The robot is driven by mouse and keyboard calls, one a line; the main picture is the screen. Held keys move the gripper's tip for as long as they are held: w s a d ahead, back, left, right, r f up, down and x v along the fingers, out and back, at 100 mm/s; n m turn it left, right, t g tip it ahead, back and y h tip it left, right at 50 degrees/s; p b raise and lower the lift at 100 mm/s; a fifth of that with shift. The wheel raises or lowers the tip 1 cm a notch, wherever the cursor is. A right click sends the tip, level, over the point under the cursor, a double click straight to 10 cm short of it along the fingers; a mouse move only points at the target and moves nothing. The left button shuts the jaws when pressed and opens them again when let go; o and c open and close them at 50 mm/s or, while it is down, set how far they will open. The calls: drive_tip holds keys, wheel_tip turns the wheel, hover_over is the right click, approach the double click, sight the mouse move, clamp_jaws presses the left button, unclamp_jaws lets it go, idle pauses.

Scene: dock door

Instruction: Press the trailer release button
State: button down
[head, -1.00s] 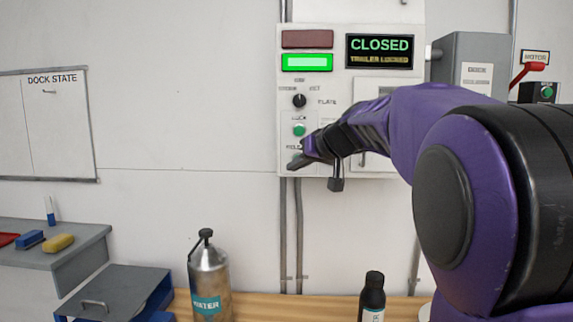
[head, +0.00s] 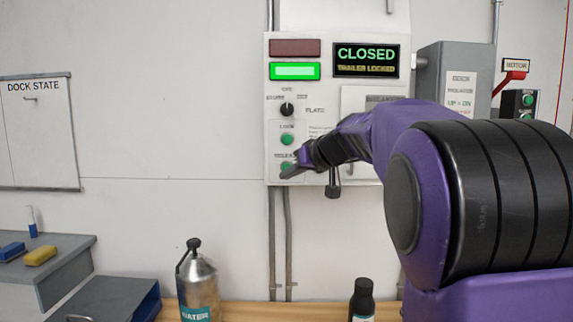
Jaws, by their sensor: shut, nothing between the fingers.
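The control panel (head: 340,90) is on the wall. Its display (head: 366,60) reads "CLOSED" and "TRAILER LOCKED". A green lamp (head: 295,71) is lit under a dark red one (head: 295,47). Below the black selector knob (head: 287,109) are the green lock button (head: 287,139) and the lower green release button (head: 286,167), whose label is partly legible.
A grey box with a red lever (head: 515,76) and a motor button box (head: 520,104) stand right of the panel. A water bottle (head: 197,285) and a dark bottle (head: 362,298) stand below. A whiteboard (head: 38,135) hangs at left.

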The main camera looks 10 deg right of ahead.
drive_tip(key=shift+w+d+p, duration=0.2)
drive_tip(key=shift+w+p, duration=0.2)
drive_tip(key=shift+w, duration=0.55)
drive_tip(key=shift+w+d+p, duration=0.2)
drive_tip(key=shift+w+p, duration=0.25)
drive_tip(key=shift+w, duration=0.5)
drive_tip(key=shift+w+d+p, duration=0.2)
drive_tip(key=shift+w+p, duration=0.2)
drive_tip(key=shift+w, duration=0.55)
drive_tip(key=shift+w, duration=0.15)
drive_tip(key=shift+w+d, duration=0.1)
drive_tip(key=shift+w, duration=0.2)
drive_tip(key=shift+w, duration=0.4)
drive_tip(key=shift+s, duration=0.15)
idle(0.5)
drive_tip(key=shift+s+b, duration=0.7)
